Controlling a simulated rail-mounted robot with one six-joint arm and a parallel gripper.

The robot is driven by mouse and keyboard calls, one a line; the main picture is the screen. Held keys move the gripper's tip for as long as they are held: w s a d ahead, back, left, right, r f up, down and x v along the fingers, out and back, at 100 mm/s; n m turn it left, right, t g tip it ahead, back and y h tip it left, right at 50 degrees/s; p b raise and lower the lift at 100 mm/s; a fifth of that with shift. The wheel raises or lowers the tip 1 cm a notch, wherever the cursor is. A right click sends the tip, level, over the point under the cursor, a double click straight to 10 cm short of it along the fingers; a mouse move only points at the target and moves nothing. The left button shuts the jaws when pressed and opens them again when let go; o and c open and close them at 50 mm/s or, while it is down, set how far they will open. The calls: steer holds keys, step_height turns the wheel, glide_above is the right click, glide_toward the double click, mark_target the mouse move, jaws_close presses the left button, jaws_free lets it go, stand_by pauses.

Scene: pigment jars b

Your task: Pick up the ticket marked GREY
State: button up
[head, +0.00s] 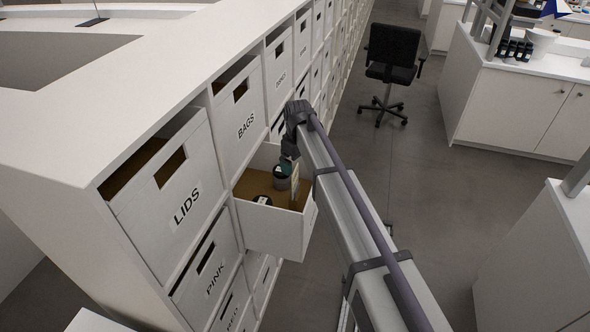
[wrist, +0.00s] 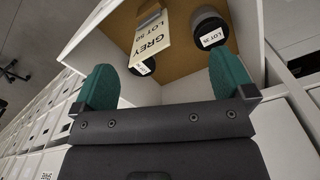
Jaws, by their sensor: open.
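The ticket marked GREY (wrist: 152,36), a cream card that also reads LOT with a number, stands in a pulled-out white bin (head: 275,232). It shows nearly edge-on as a pale strip in the head view (head: 295,188). In the wrist view a dark jar (wrist: 145,67) is partly hidden behind the ticket's lower end. A second dark jar (wrist: 207,26) with a white LOT label stands to its right. My gripper (wrist: 163,64) has two green fingers, spread wide with nothing between them. The ticket appears beyond the fingertips, between them in the picture. In the head view my gripper (head: 288,164) is over the bin, partly hidden.
The bin has a brown floor and white walls close around the jars. Shut bins marked LIDS (head: 186,208), BAGS (head: 246,126) and PINK (head: 211,270) surround it in the white cabinet. A black chair (head: 392,55) stands on the open grey floor.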

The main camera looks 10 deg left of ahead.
mark_target(295, 177)
steer(key=w+a+n, duration=0.3)
steer(key=w, duration=0.1)
step_height(295, 177, down, 6)
steer(key=d+n+b, duration=0.1)
steer(key=b, duration=0.5)
steer(key=shift+s+n, duration=0.2)
steer(key=shift+n, duration=0.2)
steer(key=f+b, duration=0.1)
steer(key=b, duration=0.1)
steer(key=f+b, duration=0.4)
steer(key=shift+d+f, duration=0.15)
steer(key=shift+d, duration=0.1)
steer(key=shift+s+r+p, duration=0.1)
steer(key=shift+r+p, duration=0.15)
steer(key=shift+p, duration=0.05)
steer(key=shift+c, duration=0.3)
steer(key=c, duration=0.7)
